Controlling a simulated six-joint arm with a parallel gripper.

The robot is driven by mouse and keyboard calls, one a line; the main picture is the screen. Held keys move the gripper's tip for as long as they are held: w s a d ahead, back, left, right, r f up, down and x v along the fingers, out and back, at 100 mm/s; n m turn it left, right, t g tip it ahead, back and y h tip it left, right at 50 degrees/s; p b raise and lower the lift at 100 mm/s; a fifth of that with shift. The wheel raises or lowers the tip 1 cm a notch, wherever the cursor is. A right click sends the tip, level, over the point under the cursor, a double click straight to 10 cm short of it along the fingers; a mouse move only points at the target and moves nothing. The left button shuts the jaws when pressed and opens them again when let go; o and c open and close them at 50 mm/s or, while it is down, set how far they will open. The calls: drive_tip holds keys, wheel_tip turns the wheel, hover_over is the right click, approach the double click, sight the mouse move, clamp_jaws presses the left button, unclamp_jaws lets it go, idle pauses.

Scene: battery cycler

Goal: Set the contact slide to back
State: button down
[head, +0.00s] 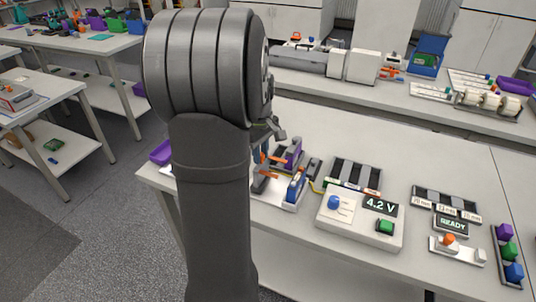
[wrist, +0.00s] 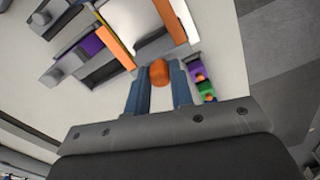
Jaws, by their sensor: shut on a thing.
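My gripper's two blue fingers (wrist: 161,88) are closed around an upright orange knob (wrist: 160,72) in the wrist view. The knob stands at the near side of a fixture with a pale block (wrist: 145,22) and orange strips (wrist: 115,42). The knob's base is hidden, so I cannot tell how the contact slide is set. In the head view, my arm covers part of the fixture (head: 275,194), which carries a purple part (head: 293,153) and a blue part (head: 296,186). My gripper (head: 264,157) is mostly hidden there, at the fixture's left side.
Right of the fixture stands a control box (head: 360,222) with a blue knob, a green button and a 4.2 V display. Beyond it are a READY display (head: 451,224), a small orange-knobbed switch (head: 450,241) and a strip of coloured blocks (head: 508,252).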

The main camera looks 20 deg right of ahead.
drive_tip(key=shift+w+a, duration=0.15)
drive_tip(key=shift+a, duration=0.05)
drive_tip(key=c, duration=1.3)
unclamp_jaws()
drive_tip(key=shift+o, duration=0.2)
wheel_tip(320, 180, up, 18)
drive_tip(key=shift+f, duration=0.25)
drive_tip(key=shift+f, duration=0.1)
wheel_tip(320, 180, down, 17)
drive_tip(key=shift+d+f, duration=0.15)
